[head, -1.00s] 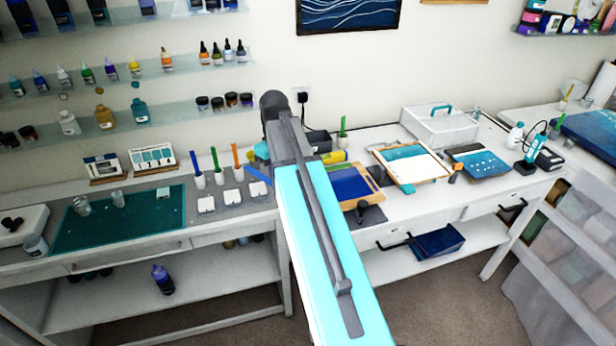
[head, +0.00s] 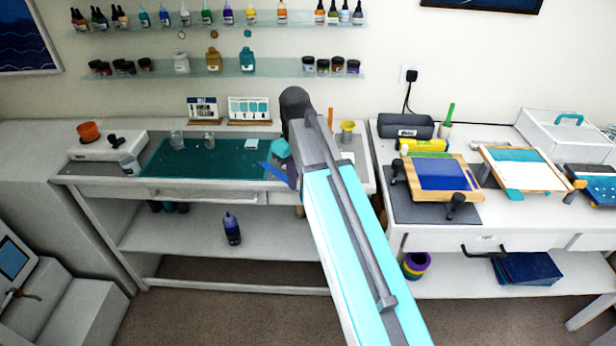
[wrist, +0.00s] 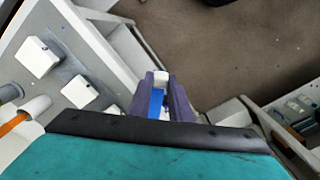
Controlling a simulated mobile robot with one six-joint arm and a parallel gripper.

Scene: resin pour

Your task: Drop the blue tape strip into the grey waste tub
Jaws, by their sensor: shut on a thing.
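The blue tape strip (head: 276,173) shows beside the end of my arm in the head view, in front of the left bench. In the wrist view the strip (wrist: 157,102) lies between the two purple-grey fingers of my gripper (wrist: 161,80), which is shut on it. The gripper is partly hidden behind my arm in the head view. A dark grey open container (head: 405,127) with a small label stands at the back of the right bench, well to the right of the gripper. I cannot tell whether it is the waste tub.
The right bench holds a blue panel (head: 441,170) on a wooden frame and a yellow roll (head: 424,145). Carpeted floor (head: 200,312) is clear in front.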

